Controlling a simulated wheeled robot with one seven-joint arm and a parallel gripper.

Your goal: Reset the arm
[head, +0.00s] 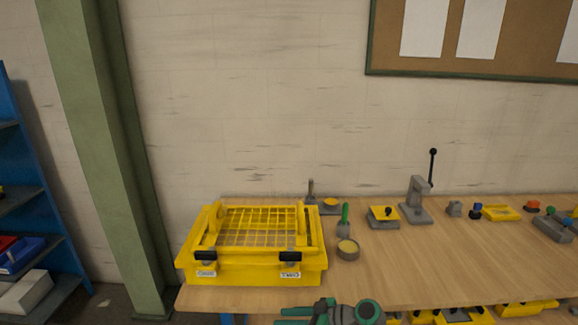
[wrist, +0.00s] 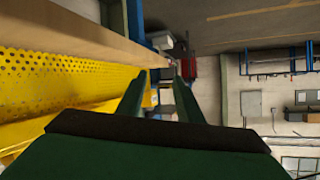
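My gripper (wrist: 160,78) shows in the wrist view with its two green fingers apart and nothing between them. In the head view a green and dark grey part of my arm shows at the bottom edge, in front of the table; the fingers cannot be made out clearly there.
A wooden workbench (head: 440,262) holds a yellow crate (head: 250,265) with a grid lid at its left. Blue shelves (head: 30,200) stand far left. Yellow bins sit below the bench.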

